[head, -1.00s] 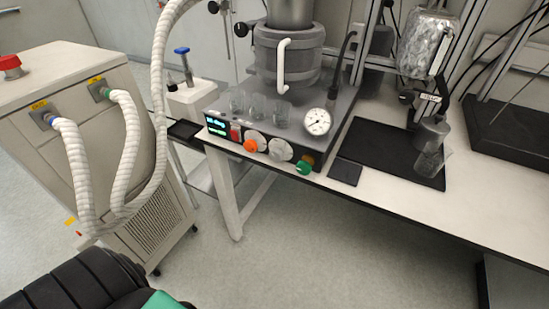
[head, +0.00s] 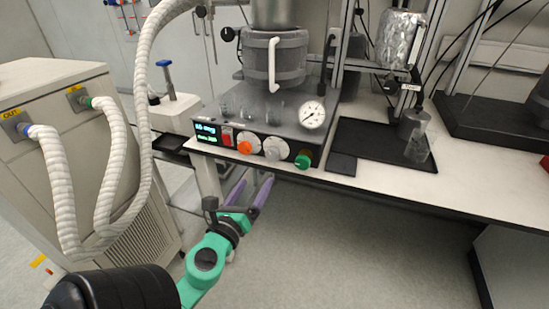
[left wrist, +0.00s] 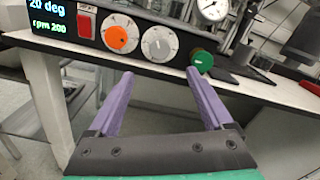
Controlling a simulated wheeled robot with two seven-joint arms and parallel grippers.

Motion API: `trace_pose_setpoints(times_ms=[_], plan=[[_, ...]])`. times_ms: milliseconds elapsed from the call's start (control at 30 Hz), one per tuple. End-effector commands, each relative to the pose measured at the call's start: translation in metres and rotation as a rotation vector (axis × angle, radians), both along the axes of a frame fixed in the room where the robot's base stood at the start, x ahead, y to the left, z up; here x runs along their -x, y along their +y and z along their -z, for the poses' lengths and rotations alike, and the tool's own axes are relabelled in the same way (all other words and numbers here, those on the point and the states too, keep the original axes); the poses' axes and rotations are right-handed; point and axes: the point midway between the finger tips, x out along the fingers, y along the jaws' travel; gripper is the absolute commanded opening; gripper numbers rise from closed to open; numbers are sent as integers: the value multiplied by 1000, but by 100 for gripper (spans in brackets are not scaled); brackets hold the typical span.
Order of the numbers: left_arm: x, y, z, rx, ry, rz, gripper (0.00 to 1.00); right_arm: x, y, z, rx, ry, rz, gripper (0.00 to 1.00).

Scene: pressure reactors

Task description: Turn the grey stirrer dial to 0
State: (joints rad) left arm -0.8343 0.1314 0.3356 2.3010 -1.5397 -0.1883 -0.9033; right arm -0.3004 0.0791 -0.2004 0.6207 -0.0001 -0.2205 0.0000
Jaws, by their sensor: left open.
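The grey stirrer dial (head: 275,148) is on the front panel of the reactor base, between the orange dial (head: 245,147) and the green knob (head: 303,160). It also shows in the left wrist view (left wrist: 158,44), with a pale scale around it. The display (left wrist: 48,20) there reads 20 deg and rpm 200. My left gripper (head: 254,187) is open and empty, below and in front of the panel, with its purple fingers apart. In the left wrist view the dial lies beyond the gap between the fingertips (left wrist: 160,72), not touched. My right gripper is not in view.
A pressure gauge (head: 312,115) and small glass beakers stand on the reactor base, near the vessel (head: 275,60). A black tray (head: 370,150) with a flask lies to the right. White hoses (head: 145,110) rise from the cabinet (head: 60,85) at left. The space before the bench is free.

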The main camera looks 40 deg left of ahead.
Motion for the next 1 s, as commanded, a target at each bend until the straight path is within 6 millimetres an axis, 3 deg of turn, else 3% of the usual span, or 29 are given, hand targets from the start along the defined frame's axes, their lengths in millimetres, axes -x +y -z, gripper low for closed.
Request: trace_pose_setpoints(times_ms=[33,133,400,567,800,867,1000], plan=[[-11,3,-12,0,-4,1,84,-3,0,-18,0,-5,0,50],[-35,12,-11,2,-4,1,84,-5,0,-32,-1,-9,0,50],[-99,34,-4,3,-3,1,84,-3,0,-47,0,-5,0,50],[-115,40,-2,5,-1,0,84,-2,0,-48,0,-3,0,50],[-117,40,-1,6,0,1,84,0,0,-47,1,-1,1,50],[-117,40,-1,6,0,1,65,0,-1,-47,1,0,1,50],[-117,40,-1,6,0,1,12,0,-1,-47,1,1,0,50]])
